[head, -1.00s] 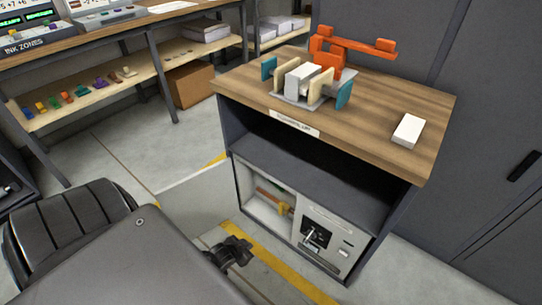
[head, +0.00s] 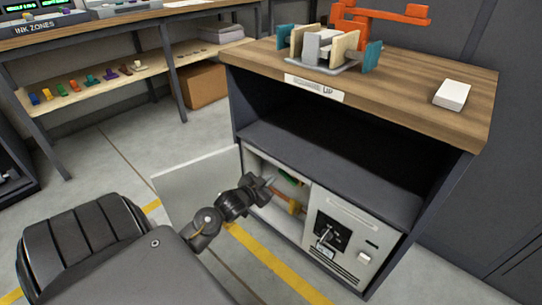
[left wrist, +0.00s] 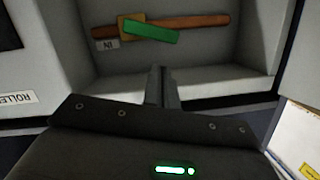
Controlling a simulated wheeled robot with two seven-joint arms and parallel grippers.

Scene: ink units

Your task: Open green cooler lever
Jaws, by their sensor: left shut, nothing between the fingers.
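A green lever (head: 291,177) is inside the open left compartment (head: 252,160) in the lower part of the wooden-topped cabinet. In the left wrist view the green lever (left wrist: 151,32) lies slightly slanted across a brown bar (left wrist: 190,21) with a yellow block (left wrist: 130,25). A small label (left wrist: 106,44) is beside them. My left gripper (head: 268,184) is at the compartment's opening. Its shut fingers (left wrist: 161,78) point at the back wall, just short of the green lever and apart from it in the picture. Nothing is between them. My right gripper is not in view.
A pale door panel (head: 190,185) stands open left of the compartment. A grey panel with a black switch (head: 330,232) is to its right. An empty dark shelf (head: 330,165) is above. An orange device (head: 380,14) and a white block (head: 452,94) are on top.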

